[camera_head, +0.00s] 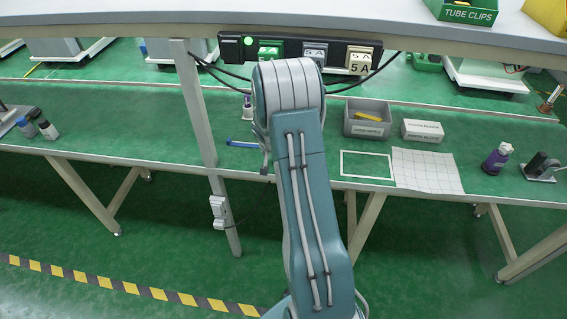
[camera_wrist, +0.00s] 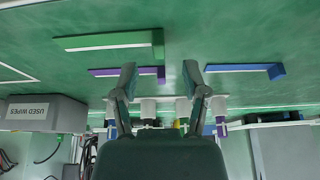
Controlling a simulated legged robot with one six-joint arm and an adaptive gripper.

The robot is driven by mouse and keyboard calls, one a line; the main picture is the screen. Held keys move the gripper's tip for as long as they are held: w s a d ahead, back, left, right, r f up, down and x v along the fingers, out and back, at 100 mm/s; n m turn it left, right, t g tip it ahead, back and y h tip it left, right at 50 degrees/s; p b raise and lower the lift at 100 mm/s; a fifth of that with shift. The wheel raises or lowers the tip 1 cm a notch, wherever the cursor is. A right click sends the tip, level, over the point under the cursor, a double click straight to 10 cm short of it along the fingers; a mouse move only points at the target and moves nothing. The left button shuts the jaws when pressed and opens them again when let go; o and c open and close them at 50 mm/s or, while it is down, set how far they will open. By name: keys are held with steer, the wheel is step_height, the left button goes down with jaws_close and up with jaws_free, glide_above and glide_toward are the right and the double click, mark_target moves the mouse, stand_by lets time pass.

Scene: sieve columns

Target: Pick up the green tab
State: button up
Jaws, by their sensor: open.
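The green tab (camera_wrist: 110,41) is a long L-shaped piece lying on the green bench top, in the upper left of the wrist view. A purple tab (camera_wrist: 125,72) lies beside it, partly behind my left finger. A blue tab (camera_wrist: 240,68) lies to the right. My gripper (camera_wrist: 160,76) is open and empty, its two fingers spread apart, with the green tab beyond and to the left of the fingertips. In the head view my arm hides most of the gripper and the green tab; a blue tab (camera_head: 241,144) shows left of the arm.
A grey bin (camera_head: 367,122) and a white box (camera_head: 422,131) stand right of my arm. A white outline (camera_head: 366,154) and a gridded sheet (camera_head: 428,170) lie in front. A purple bottle (camera_head: 497,158) stands farther right. A shelf (camera_head: 400,28) overhangs the bench.

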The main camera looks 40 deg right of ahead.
steer(key=x, duration=0.2)
steer(key=shift+a+f, duration=0.1)
steer(key=shift+f, duration=0.5)
steer(key=shift+w+d, duration=0.1)
steer(key=shift+d, duration=0.2)
steer(key=shift+a, duration=0.1)
steer(key=c, duration=0.8)
